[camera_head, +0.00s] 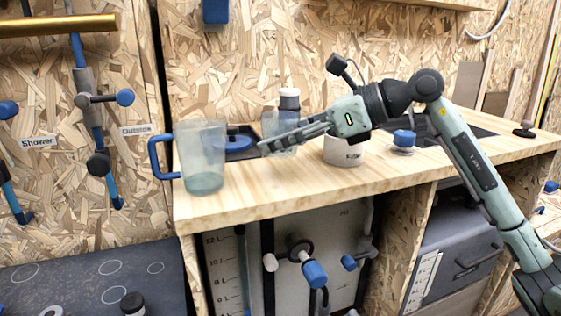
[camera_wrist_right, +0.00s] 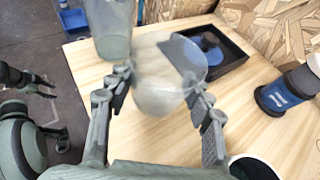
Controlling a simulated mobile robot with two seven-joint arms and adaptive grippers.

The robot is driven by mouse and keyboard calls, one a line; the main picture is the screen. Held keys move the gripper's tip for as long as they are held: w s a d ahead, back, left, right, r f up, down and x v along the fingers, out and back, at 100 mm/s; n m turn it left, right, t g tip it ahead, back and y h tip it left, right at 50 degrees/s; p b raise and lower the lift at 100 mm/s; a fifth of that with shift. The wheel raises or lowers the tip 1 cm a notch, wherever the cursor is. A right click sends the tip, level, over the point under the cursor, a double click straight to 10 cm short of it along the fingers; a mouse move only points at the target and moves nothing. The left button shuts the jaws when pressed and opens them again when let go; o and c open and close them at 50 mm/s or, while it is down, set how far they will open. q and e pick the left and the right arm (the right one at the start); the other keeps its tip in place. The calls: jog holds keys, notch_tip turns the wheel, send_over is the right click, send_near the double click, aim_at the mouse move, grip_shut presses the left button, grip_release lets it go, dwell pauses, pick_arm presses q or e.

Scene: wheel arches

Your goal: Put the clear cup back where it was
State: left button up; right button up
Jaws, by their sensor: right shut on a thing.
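The clear cup (camera_wrist_right: 160,80) is see-through and sits between the two fingers of my right gripper (camera_wrist_right: 158,98) in the right wrist view. The gripper is shut on its sides. In the head view my right gripper (camera_head: 268,147) reaches left over the wooden counter, and the cup (camera_head: 279,128) shows faintly at its fingers. I cannot tell whether its base touches the counter. A dark jointed part at the left of the right wrist view may be my left gripper (camera_wrist_right: 45,86); its opening is unclear.
A clear jug (camera_head: 204,165) with a blue handle stands at the counter's left end. A white mug (camera_head: 343,152) stands right. The counter's front (camera_head: 262,188) is clear.

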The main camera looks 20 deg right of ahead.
aim_at(281, 175)
pick_arm(q)
jog(key=shift+s+r, duration=0.1)
jog(key=shift+r, duration=0.15)
pick_arm(e)
jog(key=shift+f, duration=2.05)
pick_arm(q)
jog(key=shift+a, duration=0.1)
pick_arm(e)
jog(key=shift+f, duration=0.1)
jog(key=o, duration=1.2)
pick_arm(q)
jog(key=shift+r, duration=0.35)
pick_arm(e)
jog(key=shift+r, duration=0.2)
jog(key=v, duration=0.3)
jog(key=shift+d+f+b, duration=0.1)
jog(key=shift+f+b, duration=0.05)
jog(key=shift+b, duration=0.25)
pick_arm(q)
jog(key=v, duration=0.1)
jog(key=b+v, duration=0.1)
jog(key=v, duration=0.1)
jog(key=shift+s+a+r, duration=0.1)
jog(key=shift+a+r, duration=0.2)
jog(key=shift+r, duration=0.1)
pick_arm(e)
jog(key=v, duration=0.9)
